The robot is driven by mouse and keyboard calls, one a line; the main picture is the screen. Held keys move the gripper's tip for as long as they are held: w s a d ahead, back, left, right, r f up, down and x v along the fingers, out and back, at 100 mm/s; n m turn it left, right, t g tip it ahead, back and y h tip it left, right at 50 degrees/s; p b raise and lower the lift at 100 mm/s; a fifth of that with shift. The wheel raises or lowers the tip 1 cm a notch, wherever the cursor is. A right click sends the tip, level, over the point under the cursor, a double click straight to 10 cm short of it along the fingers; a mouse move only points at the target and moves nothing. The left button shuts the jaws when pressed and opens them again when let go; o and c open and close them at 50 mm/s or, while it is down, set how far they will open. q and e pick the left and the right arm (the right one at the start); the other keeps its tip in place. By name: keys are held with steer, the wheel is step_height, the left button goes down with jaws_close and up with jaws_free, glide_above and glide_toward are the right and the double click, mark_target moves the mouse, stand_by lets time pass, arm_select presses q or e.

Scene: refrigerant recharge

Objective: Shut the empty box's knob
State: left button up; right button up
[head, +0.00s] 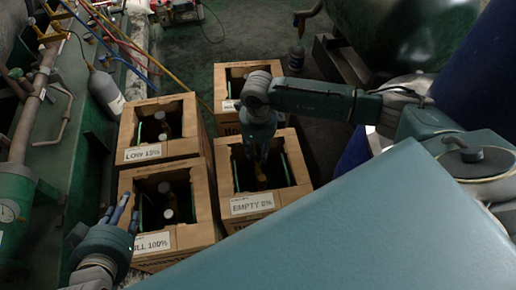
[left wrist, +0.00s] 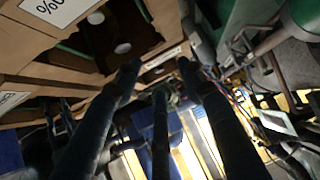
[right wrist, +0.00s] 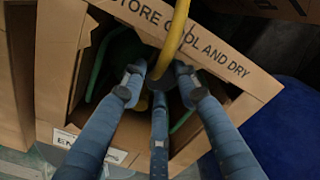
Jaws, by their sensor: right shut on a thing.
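The empty box (head: 297,165) is an open cardboard box with an "EMPTY 0%" label (head: 252,203), right of the FULL 100% box in the head view. My right gripper (head: 260,157) reaches down into it from above. In the right wrist view its fingers (right wrist: 158,90) are closed around the top of what stands inside, at the knob; the fingers hide most of it. A yellow hose (right wrist: 178,35) curves up just beyond them. My left gripper (head: 124,212) is beside the FULL 100% box; in the left wrist view its fingers (left wrist: 160,80) are spread and empty.
The FULL 100% box (head: 205,205), the LOW box (head: 193,125) and another box (head: 222,75) stand close around, with bottles in the first two. Green machinery with a gauge (head: 10,211) borders the left. A large green tank (head: 410,30) stands at the back right.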

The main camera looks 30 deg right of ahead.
mark_target(141, 252)
arm_select(q)
steer(key=s+f+g, duration=0.1)
steer(key=s, duration=0.1)
steer(key=s+a+f+g+p, duration=0.1)
steer(key=s, duration=0.1)
steer(key=s+a+f+g, duration=0.1)
steer(key=s+f, duration=0.1)
steer(key=shift+s+a+f+g+y, duration=0.1)
steer(key=shift+s+a+g+y, duration=0.05)
steer(key=shift+s+g+y, duration=0.2)
arm_select(e)
steer(key=m, duration=0.3)
steer(key=shift+d+r, duration=0.15)
steer(key=m+p, duration=0.1)
steer(key=m, duration=0.1)
steer(key=shift+m+p, duration=0.3)
steer(key=shift+p, duration=0.05)
steer(key=m+p, duration=0.1)
steer(key=m, duration=0.2)
steer(key=shift+p, duration=0.3)
arm_select(q)
steer(key=s+a+f+g, duration=0.2)
steer(key=s+g, duration=0.1)
steer(key=s, duration=0.3)
steer(key=shift+s+y, duration=0.15)
steer(key=shift+y, duration=0.3)
arm_select(e)
steer(key=shift+m, duration=0.4)
arm_select(q)
steer(key=shift+f, duration=0.1)
